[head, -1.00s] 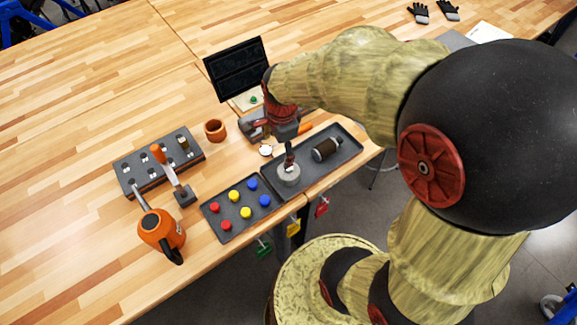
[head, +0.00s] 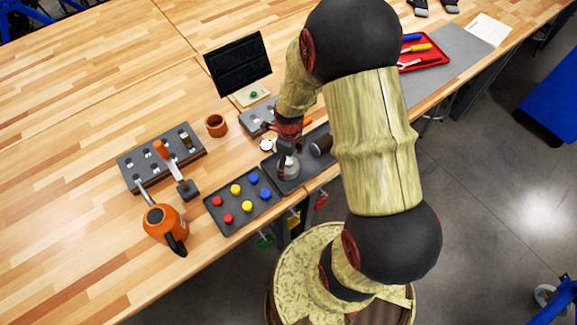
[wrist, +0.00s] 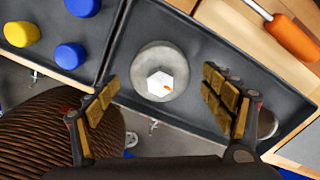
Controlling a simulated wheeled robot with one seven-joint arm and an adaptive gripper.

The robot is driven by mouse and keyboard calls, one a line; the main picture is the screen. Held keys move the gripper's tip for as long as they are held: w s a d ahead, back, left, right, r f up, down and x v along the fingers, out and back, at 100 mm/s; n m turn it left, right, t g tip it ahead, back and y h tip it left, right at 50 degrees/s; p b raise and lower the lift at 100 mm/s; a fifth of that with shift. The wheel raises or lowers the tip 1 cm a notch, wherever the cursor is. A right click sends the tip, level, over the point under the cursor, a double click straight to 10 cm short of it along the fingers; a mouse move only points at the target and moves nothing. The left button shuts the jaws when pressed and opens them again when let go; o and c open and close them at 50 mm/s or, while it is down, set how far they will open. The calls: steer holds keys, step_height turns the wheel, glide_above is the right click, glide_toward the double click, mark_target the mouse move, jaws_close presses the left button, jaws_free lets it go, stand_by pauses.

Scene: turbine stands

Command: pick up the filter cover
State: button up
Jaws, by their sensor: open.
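The filter cover, a round grey disc with a white hexagonal boss in its middle, lies in the dark tray. In the wrist view the cover (wrist: 143,58) sits between and just beyond my two open fingers, with the boss facing the camera. My gripper (wrist: 168,98) is empty; its gold-padded fingers stand apart on either side, and I see no contact. In the head view my gripper (head: 287,152) hangs over the cover (head: 289,171) and partly hides it. The tray (wrist: 185,20) also shows in the head view (head: 297,184).
A dark brown cylinder (head: 321,145) lies in the same tray, right of the cover. A tray of coloured caps (head: 228,222) is beside it. An orange-handled tool (wrist: 290,38) lies beyond the tray.

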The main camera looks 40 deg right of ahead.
step_height(320, 180, down, 2)
steer(key=shift+f, duration=0.1)
steer(key=c, duration=0.3)
steer(key=c, duration=1.5)
